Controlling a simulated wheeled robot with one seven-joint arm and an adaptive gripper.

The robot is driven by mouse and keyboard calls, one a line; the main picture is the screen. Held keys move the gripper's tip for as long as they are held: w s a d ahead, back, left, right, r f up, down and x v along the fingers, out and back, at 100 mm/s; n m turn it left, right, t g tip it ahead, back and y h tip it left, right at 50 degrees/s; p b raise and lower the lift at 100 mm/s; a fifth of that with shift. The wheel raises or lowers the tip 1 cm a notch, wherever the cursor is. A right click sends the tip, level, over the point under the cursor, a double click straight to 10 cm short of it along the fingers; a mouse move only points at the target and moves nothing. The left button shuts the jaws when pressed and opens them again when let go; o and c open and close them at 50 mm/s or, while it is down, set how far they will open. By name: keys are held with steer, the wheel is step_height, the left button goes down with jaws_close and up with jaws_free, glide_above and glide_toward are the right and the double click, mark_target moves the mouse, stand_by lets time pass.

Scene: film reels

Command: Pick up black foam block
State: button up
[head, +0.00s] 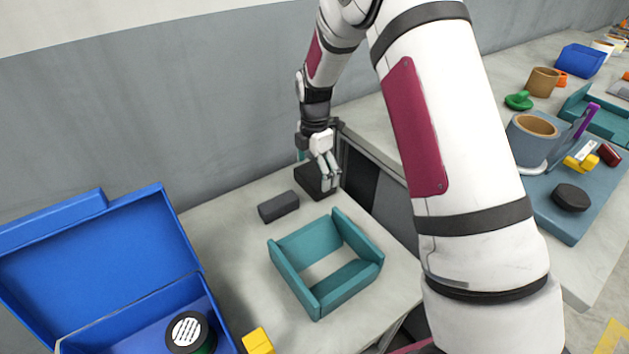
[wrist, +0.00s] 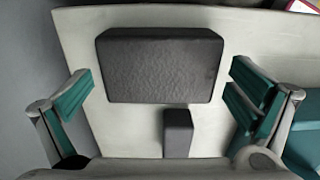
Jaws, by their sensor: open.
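A large dark block (head: 312,182) with a foam-like face lies near the back corner of the grey-white table. It fills the upper middle of the wrist view (wrist: 160,65). A smaller dark grey block (head: 278,207) lies just to its left in the head view, and below it in the wrist view (wrist: 178,132). My gripper (head: 328,180) points down over the large block and partly hides it in the head view. In the wrist view my gripper's teal-padded fingers (wrist: 163,95) are wide apart, on either side of the blocks. Nothing is held.
A teal open frame or tray (head: 290,273) stands in front of the blocks. A blue open box (head: 185,240) with a black-and-white round item (head: 190,332) is at left, near a yellow block (head: 257,342). A grey wall runs behind. A cluttered second table is at right.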

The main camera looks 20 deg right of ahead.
steer(key=shift+f, duration=0.9)
steer(key=c, duration=0.7)
steer(key=shift+r, duration=0.15)
